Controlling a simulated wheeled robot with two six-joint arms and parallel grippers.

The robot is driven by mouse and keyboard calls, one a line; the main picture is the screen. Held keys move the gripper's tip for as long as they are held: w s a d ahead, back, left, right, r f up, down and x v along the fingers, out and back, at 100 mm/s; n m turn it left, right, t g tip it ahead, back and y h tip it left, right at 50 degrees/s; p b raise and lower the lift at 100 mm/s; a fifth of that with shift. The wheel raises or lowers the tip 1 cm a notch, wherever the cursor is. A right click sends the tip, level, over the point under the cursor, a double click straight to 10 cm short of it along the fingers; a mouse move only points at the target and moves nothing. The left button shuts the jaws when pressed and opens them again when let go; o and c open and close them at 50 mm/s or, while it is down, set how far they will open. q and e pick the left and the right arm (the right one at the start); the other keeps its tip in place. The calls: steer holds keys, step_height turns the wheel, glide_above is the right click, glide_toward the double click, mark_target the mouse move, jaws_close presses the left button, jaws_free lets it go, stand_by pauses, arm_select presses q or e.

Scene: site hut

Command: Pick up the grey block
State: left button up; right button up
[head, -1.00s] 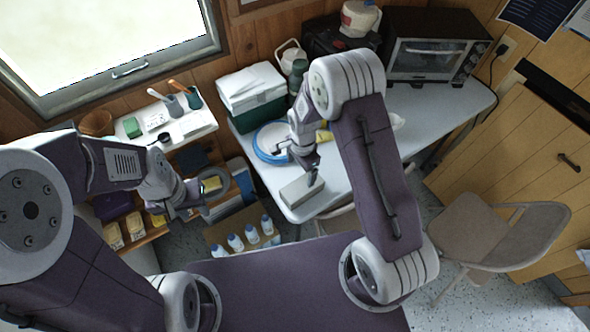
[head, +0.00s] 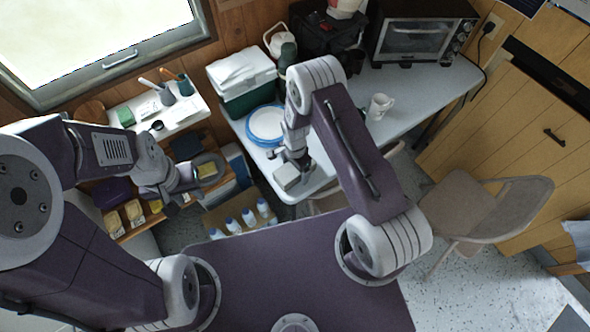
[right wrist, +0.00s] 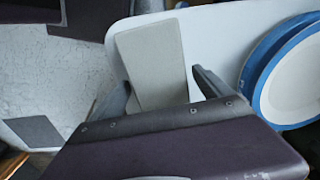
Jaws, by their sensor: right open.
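The grey block (head: 284,178) lies on the front left corner of the white table (head: 328,168). My right gripper (head: 293,163) is above the block, pointing down, and partly covers it in the head view. In the right wrist view the block (right wrist: 152,50) is a pale grey slab. The open fingers of my right gripper (right wrist: 162,84) stand on either side of its near end, with space showing at the right finger. I cannot tell whether they touch it. My left gripper (head: 190,183) is low in front of the shelf at the left; its jaws are unclear.
A blue-rimmed plate (head: 252,128) lies just behind the block and shows at right in the wrist view. A green cooler (head: 243,98), a white mug (head: 379,106) and a toaster oven (head: 420,42) stand on the table. A folding chair (head: 470,205) is at right.

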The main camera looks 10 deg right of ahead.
steer(key=shift+w+f, duration=0.15)
steer(key=shift+f, duration=0.15)
steer(key=shift+r, duration=0.1)
steer(key=c, duration=0.6)
jaws_close()
steer(key=shift+r, duration=0.15)
steer(key=shift+r, duration=0.6)
steer(key=r, duration=0.3)
steer(key=shift+d+b, duration=0.2)
steer(key=shift+b, duration=0.15)
steer(key=s+d+r, duration=0.2)
steer(key=d+r, duration=0.1)
steer(key=d, duration=0.2)
steer(key=s+d+r+b, duration=0.1)
steer(key=s+d+r, duration=0.1)
steer(key=d, duration=0.3)
steer(key=shift+s+d+r, duration=0.15)
steer(key=shift+s+r, duration=0.2)
steer(key=shift+r, duration=0.4)
